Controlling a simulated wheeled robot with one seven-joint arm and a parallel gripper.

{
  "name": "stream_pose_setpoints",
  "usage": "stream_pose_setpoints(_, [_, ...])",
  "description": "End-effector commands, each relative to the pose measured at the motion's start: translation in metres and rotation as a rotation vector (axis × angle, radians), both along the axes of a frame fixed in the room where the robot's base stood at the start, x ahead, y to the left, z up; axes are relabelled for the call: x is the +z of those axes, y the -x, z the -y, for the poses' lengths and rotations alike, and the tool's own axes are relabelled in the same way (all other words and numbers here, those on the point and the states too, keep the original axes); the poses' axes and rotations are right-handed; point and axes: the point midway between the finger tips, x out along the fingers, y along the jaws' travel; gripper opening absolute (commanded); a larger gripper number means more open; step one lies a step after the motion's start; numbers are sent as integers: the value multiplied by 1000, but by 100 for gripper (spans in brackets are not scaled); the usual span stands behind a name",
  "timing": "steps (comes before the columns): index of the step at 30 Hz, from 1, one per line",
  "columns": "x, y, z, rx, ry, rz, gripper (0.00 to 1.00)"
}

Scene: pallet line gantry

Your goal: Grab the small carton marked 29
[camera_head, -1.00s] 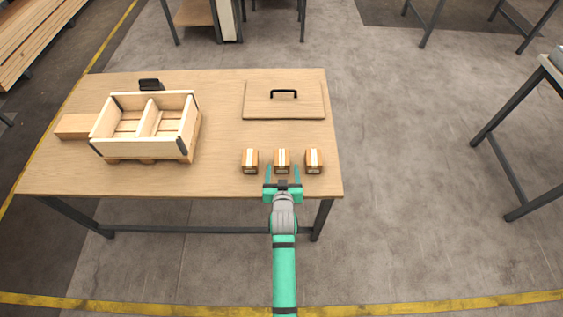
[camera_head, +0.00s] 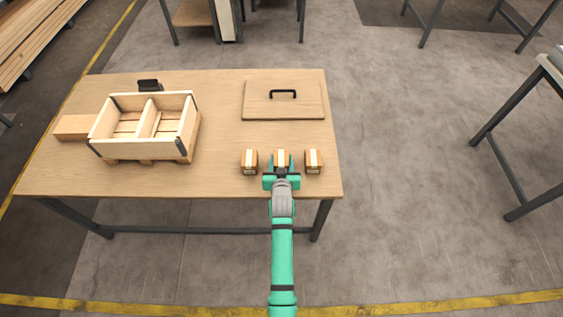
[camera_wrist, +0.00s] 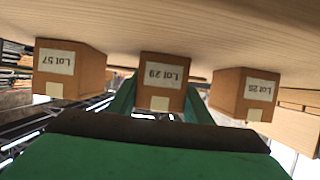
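Three small brown cartons stand in a row near the table's front edge. The middle carton (camera_head: 281,155) reads "Lot 29" in the wrist view (camera_wrist: 162,76), where it shows upside down. My gripper (camera_head: 281,163) has one finger on each side of this carton, close against its sides, and appears shut on it. The carton still seems to rest on the table. In the wrist view, the left carton (camera_wrist: 68,70) reads "Lot 57" and the right carton (camera_wrist: 245,95) seems to read "Lot 28".
The neighbouring cartons stand a small gap away on either side. Behind is a wooden board with a black handle (camera_head: 283,93). To the left are a divided wooden crate (camera_head: 143,145), a plain brown block (camera_head: 75,127) and a dark small item (camera_head: 149,85). The table (camera_head: 222,130) is clear between.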

Motion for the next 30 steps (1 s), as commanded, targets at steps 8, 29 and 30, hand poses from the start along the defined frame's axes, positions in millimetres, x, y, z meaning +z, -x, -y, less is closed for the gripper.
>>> stream_pose_setpoints(8, [1, 0, 0, 0, 0, 2, 14])
stream_pose_setpoints(29, [96, 39, -39, 2, 0, 4, 14])
stream_pose_setpoints(30, [98, 47, -48, 4, 0, 1, 14])
